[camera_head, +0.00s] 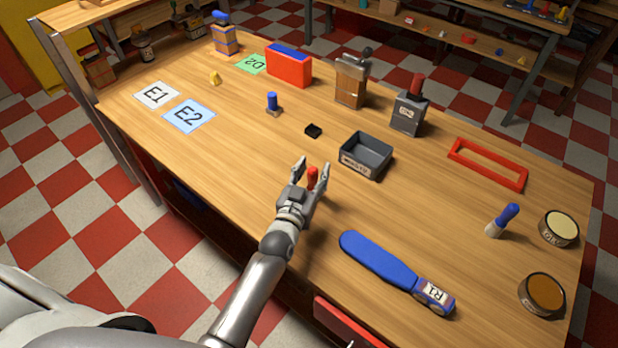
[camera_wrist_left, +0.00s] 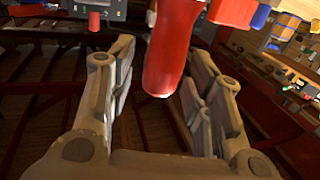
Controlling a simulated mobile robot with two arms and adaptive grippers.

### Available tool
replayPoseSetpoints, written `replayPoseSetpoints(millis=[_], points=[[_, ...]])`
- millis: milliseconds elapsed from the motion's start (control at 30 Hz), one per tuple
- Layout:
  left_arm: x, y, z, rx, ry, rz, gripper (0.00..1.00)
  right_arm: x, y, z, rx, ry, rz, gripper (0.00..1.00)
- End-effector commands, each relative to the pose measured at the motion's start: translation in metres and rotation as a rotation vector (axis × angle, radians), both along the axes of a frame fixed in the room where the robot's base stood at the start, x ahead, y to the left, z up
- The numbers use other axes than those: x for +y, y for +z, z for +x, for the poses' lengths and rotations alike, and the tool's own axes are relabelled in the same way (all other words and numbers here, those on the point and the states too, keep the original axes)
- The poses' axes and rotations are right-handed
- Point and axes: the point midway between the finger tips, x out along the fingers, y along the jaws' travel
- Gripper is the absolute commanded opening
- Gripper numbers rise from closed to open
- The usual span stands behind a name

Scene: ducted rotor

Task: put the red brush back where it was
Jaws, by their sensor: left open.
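The red brush (camera_head: 313,176) stands on the wooden table (camera_head: 240,160), its red handle up. My left gripper (camera_head: 311,172) is open, with a finger on either side of the handle. The left wrist view shows the red handle (camera_wrist_left: 172,50) large between the open fingers (camera_wrist_left: 160,90). I cannot tell whether a finger touches it. The brush's lower end is hidden in the head view. My right gripper is not in view.
A grey tray (camera_head: 366,155) stands just beyond the gripper. A grey block (camera_head: 408,115) holds a red-topped item. A blue paddle marked R1 (camera_head: 378,258) lies to the right.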

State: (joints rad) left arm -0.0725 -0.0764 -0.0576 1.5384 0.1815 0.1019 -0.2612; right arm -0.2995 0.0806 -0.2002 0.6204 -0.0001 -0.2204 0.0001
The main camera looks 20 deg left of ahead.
Motion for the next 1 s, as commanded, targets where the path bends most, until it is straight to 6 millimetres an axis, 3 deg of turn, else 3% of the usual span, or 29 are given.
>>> replayPoseSetpoints(millis=[167,600,800,1000], points=[[0.001,-0.001,-0.016,0.002,0.0,0.0,0.46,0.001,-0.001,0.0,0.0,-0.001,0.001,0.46],[0.003,0.0,-0.098,0.001,-0.001,0.0,0.46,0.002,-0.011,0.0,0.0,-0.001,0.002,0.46],[0.004,0.001,-0.116,0.001,-0.001,0.0,0.46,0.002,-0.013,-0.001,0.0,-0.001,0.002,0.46],[0.004,0.002,-0.12,-0.001,0.0,0.0,0.46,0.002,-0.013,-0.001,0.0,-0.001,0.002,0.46]])
